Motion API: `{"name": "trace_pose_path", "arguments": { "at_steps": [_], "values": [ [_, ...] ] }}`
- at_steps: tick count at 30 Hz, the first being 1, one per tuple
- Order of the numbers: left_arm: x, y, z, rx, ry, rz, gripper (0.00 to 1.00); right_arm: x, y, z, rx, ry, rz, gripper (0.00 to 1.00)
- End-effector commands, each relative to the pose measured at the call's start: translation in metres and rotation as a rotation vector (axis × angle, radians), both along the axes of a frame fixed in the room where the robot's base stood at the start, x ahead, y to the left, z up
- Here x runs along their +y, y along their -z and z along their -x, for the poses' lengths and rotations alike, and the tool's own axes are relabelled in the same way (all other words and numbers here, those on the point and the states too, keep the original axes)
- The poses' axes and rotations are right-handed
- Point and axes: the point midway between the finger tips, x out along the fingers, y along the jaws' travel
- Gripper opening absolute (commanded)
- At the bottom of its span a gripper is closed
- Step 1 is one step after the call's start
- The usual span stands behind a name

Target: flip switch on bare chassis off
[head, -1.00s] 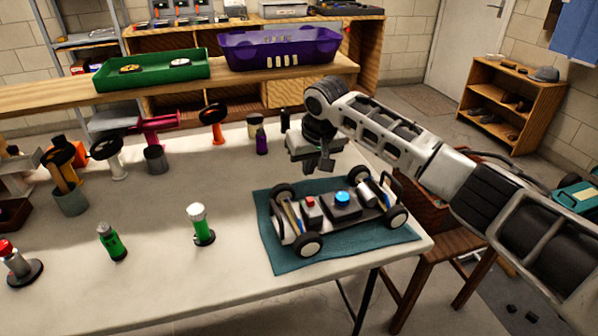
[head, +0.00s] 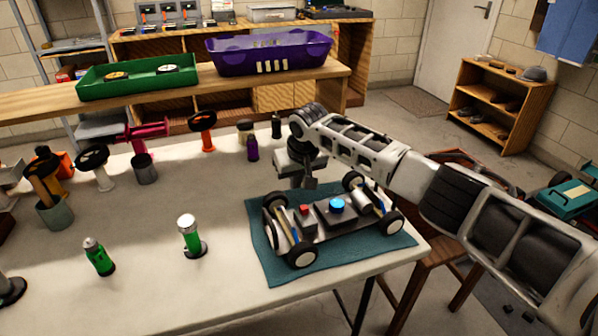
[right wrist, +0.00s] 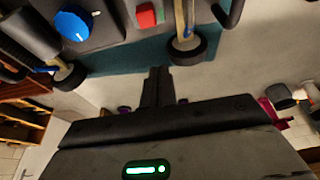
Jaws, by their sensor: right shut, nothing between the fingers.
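The bare chassis (head: 325,222) with black wheels sits on a teal mat (head: 270,268) at the table's right end. On top it carries a red switch (head: 304,209) and a blue round knob (head: 337,205). In the right wrist view the red switch (right wrist: 146,15) and the blue knob (right wrist: 74,22) show at the top. My right gripper (head: 309,183) is shut and empty, just behind the chassis and apart from the red switch. Its closed fingers (right wrist: 157,85) point toward the chassis edge in the wrist view. My left gripper is not in view.
Two green bottle-like items (head: 98,256) (head: 191,237) stand left of the mat. Several wheel-topped stands, cups and small bottles (head: 252,149) fill the table's back and left. A bench behind holds a green tray (head: 128,85) and a purple bin (head: 270,70). The table front is clear.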

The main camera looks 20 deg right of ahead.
Motion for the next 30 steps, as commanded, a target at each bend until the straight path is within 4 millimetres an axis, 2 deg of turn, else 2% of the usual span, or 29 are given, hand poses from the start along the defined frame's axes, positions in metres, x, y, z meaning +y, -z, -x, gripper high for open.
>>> {"name": "trace_pose_path", "arguments": {
  "at_steps": [3, 8, 14, 22, 30],
  "values": [
    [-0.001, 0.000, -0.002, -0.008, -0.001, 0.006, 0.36, 0.001, 0.017, -0.005, 0.001, 0.000, 0.001, 0.00],
    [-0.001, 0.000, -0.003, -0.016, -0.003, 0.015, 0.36, 0.001, 0.033, -0.011, -0.001, 0.001, 0.002, 0.00],
    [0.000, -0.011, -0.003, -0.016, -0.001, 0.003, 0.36, -0.002, 0.028, 0.003, -0.003, -0.002, 0.003, 0.00],
    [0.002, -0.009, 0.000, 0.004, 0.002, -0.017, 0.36, -0.003, 0.029, 0.023, -0.001, -0.002, 0.003, 0.00],
    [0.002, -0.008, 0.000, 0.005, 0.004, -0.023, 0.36, -0.003, 0.030, 0.029, -0.001, -0.001, 0.001, 0.00]
  ]
}}
